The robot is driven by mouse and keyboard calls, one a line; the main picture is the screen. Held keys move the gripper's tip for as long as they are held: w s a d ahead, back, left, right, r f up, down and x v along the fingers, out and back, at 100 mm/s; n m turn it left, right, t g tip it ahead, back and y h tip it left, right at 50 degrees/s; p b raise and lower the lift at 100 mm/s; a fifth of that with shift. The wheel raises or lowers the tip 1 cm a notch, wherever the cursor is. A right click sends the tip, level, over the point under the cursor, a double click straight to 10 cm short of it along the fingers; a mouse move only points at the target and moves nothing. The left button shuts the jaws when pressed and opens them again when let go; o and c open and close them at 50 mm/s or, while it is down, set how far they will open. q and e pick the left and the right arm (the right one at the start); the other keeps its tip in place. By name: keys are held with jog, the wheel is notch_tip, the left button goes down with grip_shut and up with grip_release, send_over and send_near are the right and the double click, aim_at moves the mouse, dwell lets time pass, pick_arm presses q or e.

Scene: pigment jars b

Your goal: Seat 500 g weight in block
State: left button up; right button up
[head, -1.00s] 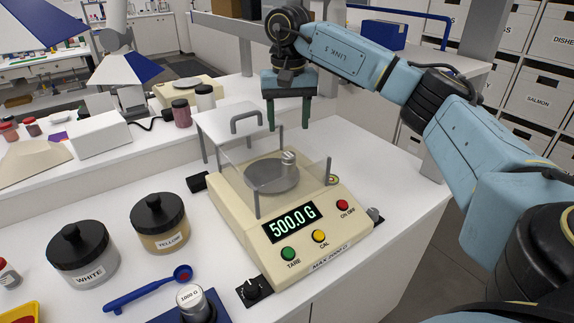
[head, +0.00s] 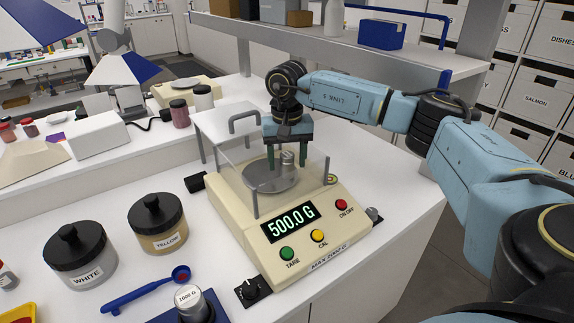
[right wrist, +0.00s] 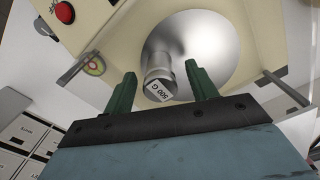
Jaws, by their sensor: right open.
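The 500 g weight (head: 287,162) is a small silver cylinder standing on the round metal pan (head: 262,180) of the cream scale (head: 300,222), whose display reads 500.0 G. My right gripper (head: 287,160) is open at the weight, behind it in the head view. In the right wrist view its green fingers (right wrist: 162,90) stand on either side of the weight (right wrist: 159,85), with gaps showing. The blue block (head: 165,318) is at the bottom edge, mostly cut off, with the 1000 g weight (head: 190,303) in it. My left gripper is not in view.
Clear shield panels and posts stand around the pan, with a handled white lid (head: 240,120) behind. White jar (head: 80,253), yellow jar (head: 158,223) and blue spoon (head: 145,290) lie left of the scale.

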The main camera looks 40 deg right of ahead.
jog(key=shift+c, duration=0.3)
jog(key=shift+r, duration=0.1)
grip_shut()
